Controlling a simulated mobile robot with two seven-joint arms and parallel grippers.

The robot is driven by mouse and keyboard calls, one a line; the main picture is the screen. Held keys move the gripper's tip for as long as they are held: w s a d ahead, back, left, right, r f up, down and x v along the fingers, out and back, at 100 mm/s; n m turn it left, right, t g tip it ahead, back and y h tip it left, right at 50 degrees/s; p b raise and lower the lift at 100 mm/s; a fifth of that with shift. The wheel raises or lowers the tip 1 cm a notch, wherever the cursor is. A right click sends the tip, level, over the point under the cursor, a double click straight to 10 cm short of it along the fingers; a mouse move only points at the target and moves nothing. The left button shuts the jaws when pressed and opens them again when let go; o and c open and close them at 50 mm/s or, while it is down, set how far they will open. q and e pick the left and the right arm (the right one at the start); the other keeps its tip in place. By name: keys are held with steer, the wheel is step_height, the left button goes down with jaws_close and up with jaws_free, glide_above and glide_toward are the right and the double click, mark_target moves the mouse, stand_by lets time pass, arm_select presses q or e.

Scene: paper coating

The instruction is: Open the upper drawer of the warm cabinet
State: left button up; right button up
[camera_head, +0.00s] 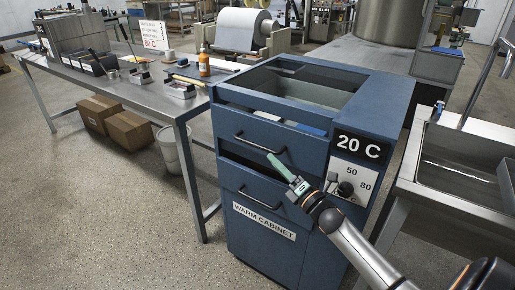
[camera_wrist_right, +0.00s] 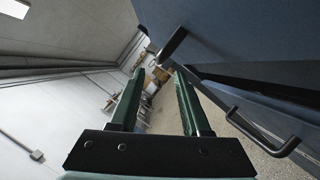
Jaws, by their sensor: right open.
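The blue warm cabinet (camera_head: 262,258) stands in the middle of the head view. Its upper drawer (camera_head: 290,146) stands slightly out, with a dark gap below its front and part of its inside showing behind. The upper drawer's dark bar handle (camera_head: 251,142) also shows in the right wrist view (camera_wrist_right: 174,43). My right gripper (camera_head: 272,158) is at the right end of this handle; in the right wrist view its two green fingers (camera_wrist_right: 160,78) are apart with nothing held between them. I cannot tell whether they touch the handle. My left gripper is not in view.
The lower drawer's handle (camera_head: 261,199) is just below my right gripper, and shows in the right wrist view (camera_wrist_right: 263,141). A steel sink (camera_head: 462,165) stands right of the cabinet, a steel table (camera_head: 150,95) left. The floor in front left is clear.

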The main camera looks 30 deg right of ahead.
mark_target(260, 147)
steer(key=x, duration=0.8)
steer(key=shift+w, duration=0.1)
jaws_close()
stand_by(1.3)
